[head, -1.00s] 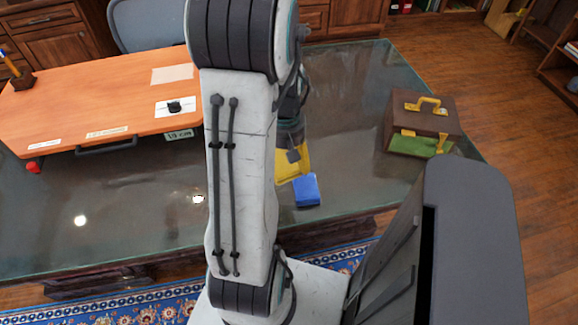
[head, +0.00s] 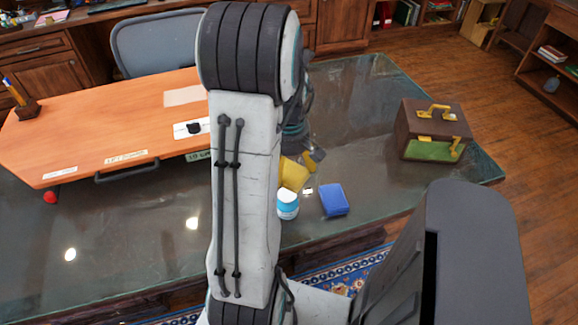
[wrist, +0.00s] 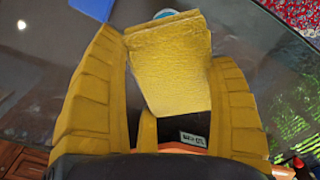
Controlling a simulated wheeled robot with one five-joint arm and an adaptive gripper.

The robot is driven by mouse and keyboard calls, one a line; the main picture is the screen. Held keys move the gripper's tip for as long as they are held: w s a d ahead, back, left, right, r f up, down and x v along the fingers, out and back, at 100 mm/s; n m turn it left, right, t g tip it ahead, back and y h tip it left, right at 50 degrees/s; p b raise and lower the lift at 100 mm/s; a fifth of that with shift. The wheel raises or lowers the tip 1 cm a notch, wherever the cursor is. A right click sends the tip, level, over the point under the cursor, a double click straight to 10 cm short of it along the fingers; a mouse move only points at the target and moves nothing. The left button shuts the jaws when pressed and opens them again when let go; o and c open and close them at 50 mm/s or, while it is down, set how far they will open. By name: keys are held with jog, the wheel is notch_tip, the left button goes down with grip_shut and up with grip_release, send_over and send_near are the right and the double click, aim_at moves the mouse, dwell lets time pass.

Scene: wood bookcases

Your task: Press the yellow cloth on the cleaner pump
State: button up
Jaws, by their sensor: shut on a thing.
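The yellow cloth (head: 293,174) is in my gripper (head: 308,160), partly hidden by my arm in the head view. In the wrist view the cloth (wrist: 172,65) stands as a flat block between the two yellow fingers of my gripper (wrist: 165,55), which is shut on it. A small white and light-blue container (head: 287,205), which looks like the cleaner pump, stands on the glass table just in front of the cloth. Its blue and white top (wrist: 165,14) shows past the cloth's far edge in the wrist view. I cannot tell whether cloth and container touch.
A blue block or sponge (head: 334,200) lies on the glass table (head: 385,110) right of the container. A brown box with a yellow handle (head: 410,145) stands at the table's right end. An orange board (head: 90,135) lies at the left. The glass between sponge and box is clear.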

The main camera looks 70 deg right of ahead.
jog(key=shift+n, duration=0.3)
jog(key=shift+f, duration=0.1)
jog(key=shift+f, duration=0.15)
jog(key=shift+f+b, duration=1.95)
jog(key=shift+f, duration=0.8)
jog(key=shift+f+b, duration=0.85)
jog(key=shift+f, duration=0.15)
jog(key=shift+r, duration=0.1)
jog(key=shift+r+p, duration=2.8)
jog(key=shift+r, duration=0.7)
